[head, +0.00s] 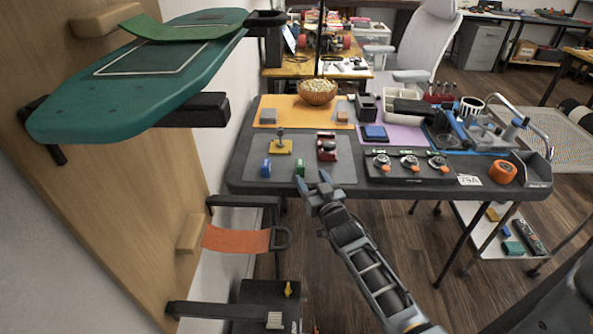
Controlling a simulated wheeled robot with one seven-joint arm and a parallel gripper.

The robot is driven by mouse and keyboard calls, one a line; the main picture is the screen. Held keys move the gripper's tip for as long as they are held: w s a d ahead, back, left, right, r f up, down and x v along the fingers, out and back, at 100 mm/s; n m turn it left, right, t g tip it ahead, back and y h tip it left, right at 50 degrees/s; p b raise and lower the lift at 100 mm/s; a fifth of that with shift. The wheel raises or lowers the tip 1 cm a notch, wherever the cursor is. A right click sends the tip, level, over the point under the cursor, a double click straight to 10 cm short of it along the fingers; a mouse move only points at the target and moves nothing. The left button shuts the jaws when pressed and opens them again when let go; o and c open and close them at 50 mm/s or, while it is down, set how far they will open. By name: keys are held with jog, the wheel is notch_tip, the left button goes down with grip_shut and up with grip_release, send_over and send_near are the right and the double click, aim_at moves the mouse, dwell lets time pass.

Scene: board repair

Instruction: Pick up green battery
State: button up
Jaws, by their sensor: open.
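The green battery (300,168) stands upright near the front edge of the dark table, on a grey mat (342,172). A blue battery (266,168) stands to its left, apart from it. My gripper (313,186) is in front of the table's front edge, just below and right of the green battery in the picture. I cannot tell the exact distance between the fingers and the battery.
On the dark table (240,181), a yellow block with a post (280,146) and a red device (327,148) stand behind the batteries. A green board (150,80) hangs on the left wall.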

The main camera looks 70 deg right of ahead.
aim_at(303, 167)
jog(key=x, duration=0.3)
jog(key=p+x, duration=0.1)
jog(key=shift+w+r, duration=0.35)
jog(key=shift+r, duration=0.05)
jog(key=shift+w+d+f, duration=0.1)
jog(key=shift+w+d, duration=0.25)
jog(key=shift+c, duration=0.2)
grip_shut()
